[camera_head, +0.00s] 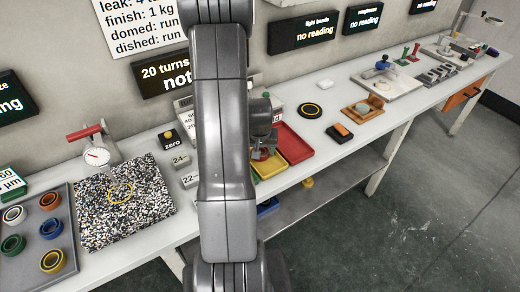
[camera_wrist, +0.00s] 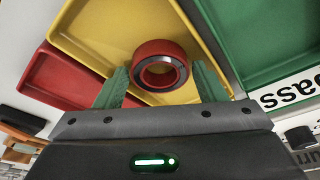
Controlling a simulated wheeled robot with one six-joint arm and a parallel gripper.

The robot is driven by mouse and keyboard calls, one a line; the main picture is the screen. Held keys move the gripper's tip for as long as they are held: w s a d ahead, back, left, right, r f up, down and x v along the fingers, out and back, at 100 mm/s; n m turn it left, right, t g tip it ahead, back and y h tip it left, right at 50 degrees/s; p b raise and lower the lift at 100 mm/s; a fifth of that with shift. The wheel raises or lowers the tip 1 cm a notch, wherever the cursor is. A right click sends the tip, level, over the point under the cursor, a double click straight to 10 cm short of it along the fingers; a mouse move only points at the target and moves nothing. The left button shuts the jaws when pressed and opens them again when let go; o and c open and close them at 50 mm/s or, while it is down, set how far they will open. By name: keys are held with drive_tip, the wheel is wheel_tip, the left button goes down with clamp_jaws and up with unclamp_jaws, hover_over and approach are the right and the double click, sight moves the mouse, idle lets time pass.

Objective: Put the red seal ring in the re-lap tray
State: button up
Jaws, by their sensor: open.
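The red seal ring (camera_wrist: 160,52) shows in the wrist view, a thick red ring with a grey metallic face inside. It is over the yellow tray (camera_wrist: 95,22), between and just beyond the green fingertips. I cannot tell whether it rests on the tray floor. My gripper (camera_wrist: 162,86) is open, its fingers apart on either side of the ring with gaps visible. In the head view my arm hides most of the gripper and ring, above the yellow tray (camera_head: 272,170). No label reading re-lap is legible.
A red tray (camera_wrist: 62,85) adjoins the yellow one on the left, a green tray (camera_wrist: 262,35) on the right, labelled "pass". On the bench stand a grey rack (camera_head: 32,228) of several coloured rings, a speckled plate (camera_head: 145,215) and a dial scale (camera_head: 96,155).

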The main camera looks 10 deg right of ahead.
drive_tip(key=shift+r, duration=0.1)
drive_tip(key=shift+r, duration=0.6)
drive_tip(key=v, duration=1.1)
drive_tip(key=shift+s, duration=0.15)
